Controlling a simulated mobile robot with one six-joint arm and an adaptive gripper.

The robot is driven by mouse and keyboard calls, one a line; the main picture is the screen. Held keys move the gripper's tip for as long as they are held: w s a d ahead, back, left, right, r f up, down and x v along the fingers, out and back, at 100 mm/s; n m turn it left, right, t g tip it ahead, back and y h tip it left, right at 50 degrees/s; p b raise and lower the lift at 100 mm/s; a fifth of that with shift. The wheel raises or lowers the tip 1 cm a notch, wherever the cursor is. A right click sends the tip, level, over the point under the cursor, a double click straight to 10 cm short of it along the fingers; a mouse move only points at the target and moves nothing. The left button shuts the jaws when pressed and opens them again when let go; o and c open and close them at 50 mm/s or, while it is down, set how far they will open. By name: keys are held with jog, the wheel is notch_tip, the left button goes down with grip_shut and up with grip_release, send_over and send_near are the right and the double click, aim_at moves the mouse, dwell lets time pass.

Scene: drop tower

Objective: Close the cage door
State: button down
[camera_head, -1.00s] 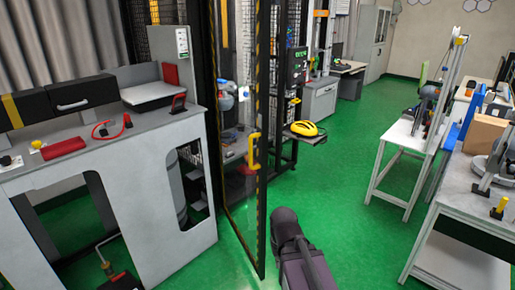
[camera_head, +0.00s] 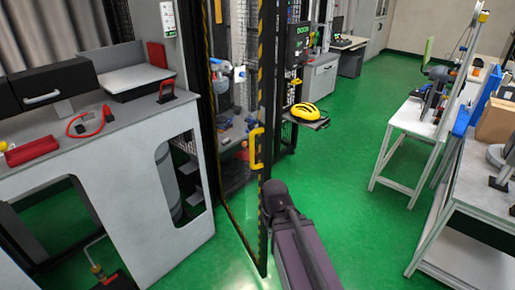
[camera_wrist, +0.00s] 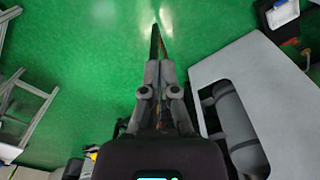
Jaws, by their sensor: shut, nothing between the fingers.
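The cage door (camera_head: 233,205) is a tall clear panel in a dark frame with yellow-black striped edging. It stands open, swung out from the cage, in the middle of the head view. Its yellow handle (camera_head: 256,148) is near the free edge. My arm is just right of the door's lower free edge, and its gripper end is hidden in the head view. In the wrist view my gripper (camera_wrist: 158,64) is shut and empty. A thin dark upright, apparently the door edge, shows just beyond the fingertips; I cannot tell whether they touch.
A grey workbench (camera_head: 130,190) with red items stands left of the door. A yellow helmet (camera_head: 304,111) sits on a shelf behind the door. White tables (camera_head: 410,125) stand to the right. The green floor (camera_head: 340,180) between is clear.

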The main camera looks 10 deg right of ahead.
jog(key=shift+a, duration=0.25)
jog(key=shift+w+a, duration=0.1)
jog(key=shift+w, duration=0.05)
jog(key=w+r+n+t+h+b, duration=0.1)
jog(key=w+r+n+h+b, duration=0.2)
jog(key=w+h, duration=0.9)
jog(key=w+a+r+t+h+b, duration=0.3)
jog(key=w+a+r+h, duration=0.2)
jog(key=w+a+r, duration=0.4)
jog(key=w+a, duration=0.3)
jog(key=w, duration=0.1)
jog(key=shift+a+r+t, duration=0.3)
jog(key=shift+a, duration=0.1)
jog(key=shift+d, duration=0.15)
